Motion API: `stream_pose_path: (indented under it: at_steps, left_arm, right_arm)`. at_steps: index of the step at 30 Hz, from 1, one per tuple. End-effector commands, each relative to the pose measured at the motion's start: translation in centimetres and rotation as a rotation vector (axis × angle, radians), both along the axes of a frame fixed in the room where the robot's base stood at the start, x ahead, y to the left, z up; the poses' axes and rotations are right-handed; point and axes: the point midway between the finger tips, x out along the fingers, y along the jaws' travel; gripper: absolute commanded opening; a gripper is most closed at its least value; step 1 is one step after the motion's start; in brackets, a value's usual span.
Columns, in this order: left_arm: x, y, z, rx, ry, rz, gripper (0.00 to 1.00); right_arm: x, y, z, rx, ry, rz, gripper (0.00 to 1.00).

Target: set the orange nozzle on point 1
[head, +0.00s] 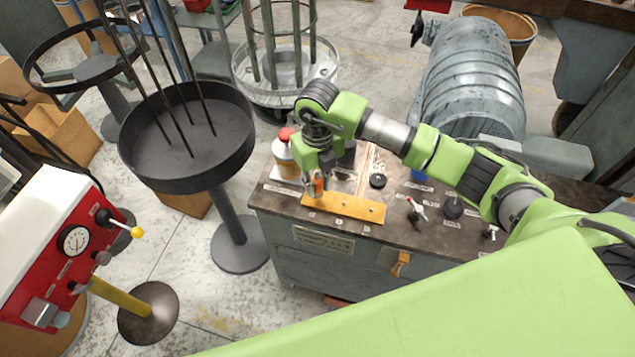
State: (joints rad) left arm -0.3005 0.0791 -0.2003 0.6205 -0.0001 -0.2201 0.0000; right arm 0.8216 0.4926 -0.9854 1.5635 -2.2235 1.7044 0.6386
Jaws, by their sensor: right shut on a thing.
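My right gripper (318,184) points down over the front left part of the workbench. It is shut on a small orange piece, which looks like the orange nozzle (318,187); the fingers hide much of it. The nozzle is at the back left edge of a flat yellow-orange plate (350,208) lying on the bench. I cannot tell whether it touches the plate or hangs just above it. Small white labels lie on the bench around the plate, too small to read, so I cannot tell which marks point 1. My left gripper is not in view.
A white bottle with a red cap (286,158) stands close left of the gripper. A black round piece (377,181) and several small labelled items lie to the right on the workbench (400,232). A black round stand (178,150) and a red control box (70,245) are left.

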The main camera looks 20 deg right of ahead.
Motion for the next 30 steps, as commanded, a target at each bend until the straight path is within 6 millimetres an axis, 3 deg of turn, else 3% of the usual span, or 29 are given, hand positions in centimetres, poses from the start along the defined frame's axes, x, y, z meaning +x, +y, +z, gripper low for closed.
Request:
stream_pose_path:
  at_steps: [30]
  left_arm:
    - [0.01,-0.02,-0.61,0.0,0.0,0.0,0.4]
  right_arm:
    - [0.03,0.01,-0.67,0.0,-0.001,0.0,0.0]
